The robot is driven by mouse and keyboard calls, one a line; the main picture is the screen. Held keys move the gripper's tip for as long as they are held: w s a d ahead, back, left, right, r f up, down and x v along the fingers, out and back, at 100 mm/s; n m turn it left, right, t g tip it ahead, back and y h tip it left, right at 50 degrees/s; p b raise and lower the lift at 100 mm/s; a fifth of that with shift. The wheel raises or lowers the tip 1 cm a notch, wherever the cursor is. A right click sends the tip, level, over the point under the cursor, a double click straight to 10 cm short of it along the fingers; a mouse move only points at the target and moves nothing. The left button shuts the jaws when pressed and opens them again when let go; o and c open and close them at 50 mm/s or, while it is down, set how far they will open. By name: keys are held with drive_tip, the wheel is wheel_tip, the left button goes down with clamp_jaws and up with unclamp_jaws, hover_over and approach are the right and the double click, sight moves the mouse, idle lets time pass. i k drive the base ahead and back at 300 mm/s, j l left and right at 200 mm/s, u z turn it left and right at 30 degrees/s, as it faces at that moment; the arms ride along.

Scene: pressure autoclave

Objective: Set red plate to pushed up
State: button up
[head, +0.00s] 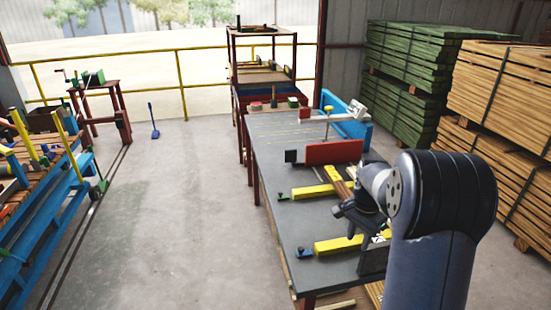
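The red plate (336,152) stands on edge on the dark grey workbench top, around the middle of the bench. A black block (291,156) is at its left end, and a white clamp-like part (346,114) with a thin upright rod is above and behind it. My gripper (352,228) is over the near part of the bench, nearer than the red plate and apart from it. It is dark and small here, so its finger opening is unclear. My arm hides part of the bench's right side.
Yellow bars (345,244) with blue and green ends lie on the workbench (290,225) near my gripper. A blue upright panel (346,118) is behind the red plate. Stacked lumber (500,90) is at right. A blue rack (55,225) is at left, with clear floor (190,220) between.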

sight(350, 150)
drive_tip(key=i+j+z, duration=0.1)
drive_tip(key=j, duration=0.4)
drive_tip(key=i+j+z, duration=0.1)
drive_tip(key=j, duration=0.4)
drive_tip(key=i+j+z, duration=0.1)
drive_tip(key=j, duration=0.4)
drive_tip(key=i+j, duration=0.2)
drive_tip(key=j, duration=0.3)
drive_tip(key=j+z, duration=0.15)
drive_tip(key=j, duration=0.35)
drive_tip(key=i+j+z, duration=0.1)
drive_tip(key=i, duration=0.35)
drive_tip(key=i+j+z, duration=0.15)
drive_tip(key=i+j, duration=0.15)
drive_tip(key=i, duration=0.15)
drive_tip(key=i+j+z, duration=0.1)
drive_tip(key=i+j, duration=0.15)
drive_tip(key=i, duration=0.15)
drive_tip(key=i+l, duration=0.4)
drive_tip(key=i, duration=0.15)
